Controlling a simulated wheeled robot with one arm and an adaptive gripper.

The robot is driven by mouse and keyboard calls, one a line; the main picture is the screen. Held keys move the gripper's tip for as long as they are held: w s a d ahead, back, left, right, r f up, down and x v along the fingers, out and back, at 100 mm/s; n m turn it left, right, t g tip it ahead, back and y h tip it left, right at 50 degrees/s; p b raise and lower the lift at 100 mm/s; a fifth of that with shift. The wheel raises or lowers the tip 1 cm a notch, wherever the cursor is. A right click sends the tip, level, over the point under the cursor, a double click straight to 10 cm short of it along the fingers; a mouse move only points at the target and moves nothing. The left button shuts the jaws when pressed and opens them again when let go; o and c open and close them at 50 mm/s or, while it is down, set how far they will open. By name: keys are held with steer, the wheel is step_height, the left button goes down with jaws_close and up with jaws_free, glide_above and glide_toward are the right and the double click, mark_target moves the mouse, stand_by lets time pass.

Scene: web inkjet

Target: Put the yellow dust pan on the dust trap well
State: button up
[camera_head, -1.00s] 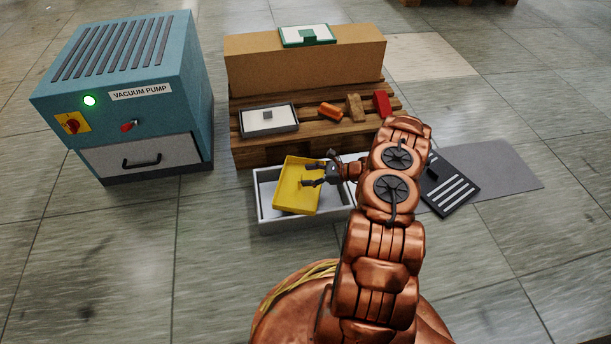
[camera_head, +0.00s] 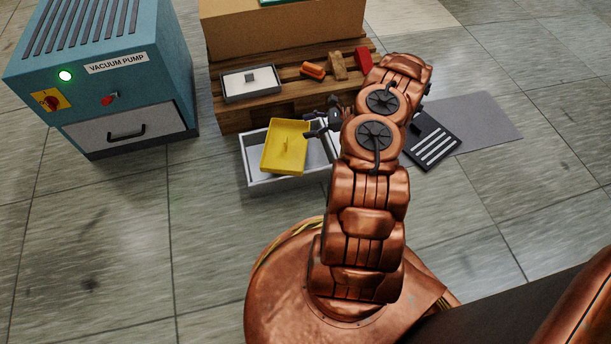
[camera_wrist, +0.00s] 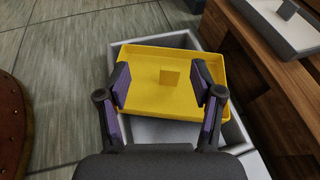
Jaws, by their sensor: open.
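The yellow dust pan (camera_head: 291,153) is a shallow tray with a small upright tab in its middle. It lies askew over the grey open-topped dust trap well (camera_head: 247,167) on the floor. In the wrist view the pan (camera_wrist: 147,99) is turned relative to the well (camera_wrist: 126,47), whose rim and part of its inside show around it. I cannot tell how flat it rests. My gripper (camera_head: 312,123) is open at the pan's right side; in the wrist view its fingers (camera_wrist: 162,80) are wide apart over the pan, clear of the tab. My arm hides the well's right part.
A wooden pallet (camera_head: 240,118) behind the well bears a grey-rimmed tray (camera_head: 262,91), an orange piece (camera_head: 313,70), a brown block, a red block and a cardboard box (camera_head: 280,35). The blue vacuum pump (camera_head: 165,70) stands left. A black slotted plate (camera_head: 436,143) lies right. Front-left floor is clear.

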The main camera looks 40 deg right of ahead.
steer(key=a+r+n+g+y, duration=0.1)
steer(key=a+r+n+g, duration=0.8)
steer(key=a+r, duration=1.15)
steer(key=s+a+r+n+g+h, duration=0.3)
steer(key=s+a+r+n, duration=0.4)
steer(key=s+a, duration=0.25)
steer(key=s+r+n+h, duration=0.2)
steer(key=s+n+h, duration=0.2)
steer(key=s, duration=0.8)
steer(key=s+d+r+n+h, duration=0.1)
steer(key=s+r+n+h, duration=0.2)
steer(key=s, duration=0.9)
steer(key=shift+d+r+n+h, duration=0.15)
steer(key=shift+r+n+h, duration=0.15)
steer(key=shift+n+h, duration=0.75)
